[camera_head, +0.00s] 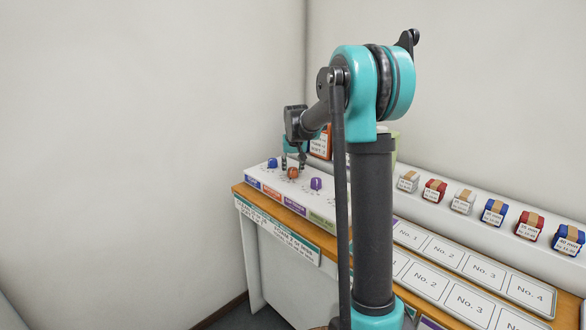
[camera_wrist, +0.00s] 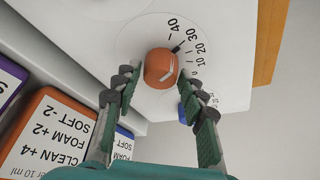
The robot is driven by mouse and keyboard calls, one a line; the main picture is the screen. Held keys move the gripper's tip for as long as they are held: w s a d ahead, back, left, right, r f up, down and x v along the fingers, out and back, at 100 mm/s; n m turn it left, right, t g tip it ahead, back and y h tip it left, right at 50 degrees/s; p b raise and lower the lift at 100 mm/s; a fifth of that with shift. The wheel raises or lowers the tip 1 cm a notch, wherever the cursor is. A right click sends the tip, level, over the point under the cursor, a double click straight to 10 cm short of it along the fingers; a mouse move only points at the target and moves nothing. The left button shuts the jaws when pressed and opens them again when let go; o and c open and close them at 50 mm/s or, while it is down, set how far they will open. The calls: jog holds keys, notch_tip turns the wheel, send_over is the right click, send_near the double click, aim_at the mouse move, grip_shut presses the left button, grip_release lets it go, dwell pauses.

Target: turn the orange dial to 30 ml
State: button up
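The orange dial (camera_head: 292,173) is a round knob on the sloping white panel (camera_head: 330,190), between a blue and a purple dial. In the wrist view the orange dial (camera_wrist: 158,66) has a pale line on its face and a scale with 40, 30, 20 and 10 beside it. A short dark mark lies at its upper right edge, near 40 and 30; I cannot tell the exact setting. My gripper (camera_head: 294,161) is just above the dial. In the wrist view my gripper (camera_wrist: 157,84) is open, its fingers apart on either side of the dial's near part, with no clear contact.
The blue dial (camera_head: 272,163) and purple dial (camera_head: 316,183) flank the orange one. Coloured labels (camera_head: 271,191) line the panel's front. Numbered trays (camera_head: 450,252) and several small boxes (camera_head: 463,201) stand to the right. An orange container (camera_head: 320,146) stands behind my gripper.

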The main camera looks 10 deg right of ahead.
jog(key=shift+o, duration=0.9)
jog(key=v, duration=1.2)
